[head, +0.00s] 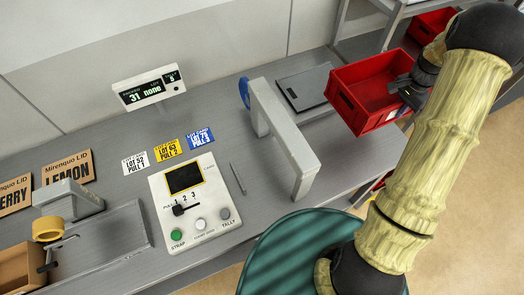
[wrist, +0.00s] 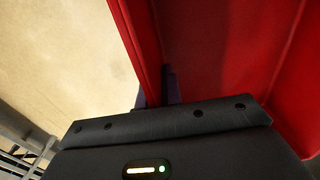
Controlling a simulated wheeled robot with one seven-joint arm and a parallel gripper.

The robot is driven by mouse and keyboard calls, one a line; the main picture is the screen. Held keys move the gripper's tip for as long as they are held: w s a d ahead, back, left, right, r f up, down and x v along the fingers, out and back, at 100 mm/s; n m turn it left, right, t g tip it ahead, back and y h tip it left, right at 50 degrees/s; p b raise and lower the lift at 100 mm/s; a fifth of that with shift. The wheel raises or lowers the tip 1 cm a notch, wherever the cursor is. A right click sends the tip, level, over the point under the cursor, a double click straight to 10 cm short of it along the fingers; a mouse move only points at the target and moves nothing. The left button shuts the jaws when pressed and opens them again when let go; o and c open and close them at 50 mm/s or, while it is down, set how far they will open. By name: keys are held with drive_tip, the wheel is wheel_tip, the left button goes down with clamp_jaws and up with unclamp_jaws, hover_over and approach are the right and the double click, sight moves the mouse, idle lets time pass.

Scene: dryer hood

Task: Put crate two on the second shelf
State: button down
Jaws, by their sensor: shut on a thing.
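A red crate (head: 366,84) is at the upper right of the head view, empty as far as I can see, with a white label on its near side. My gripper (head: 410,92) is shut on the crate's right wall. The crate looks raised beside the table's right end. In the wrist view the crate's red wall (wrist: 138,40) runs up between my gripper's fingers (wrist: 158,95). I cannot read a number on the crate. A grey shelf rack (head: 395,18) stands behind it, with another red crate (head: 432,22) on it.
The grey table (head: 120,215) bears a control panel (head: 195,200), a grey arch (head: 285,140), a dark flat plate (head: 304,87), lot cards (head: 168,150) and a display (head: 148,88). A green round surface (head: 300,255) is at the front. Open floor (head: 470,200) lies to the right.

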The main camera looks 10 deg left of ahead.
wheel_tip(320, 180, down, 13)
drive_tip(key=b, duration=1.1)
drive_tip(key=p, duration=0.5)
hover_over(335, 165)
drive_tip(key=shift+s+a, duration=0.1)
drive_tip(key=shift+f, duration=0.1)
drive_tip(key=shift+f+p, duration=0.6)
drive_tip(key=shift+f, duration=1.05)
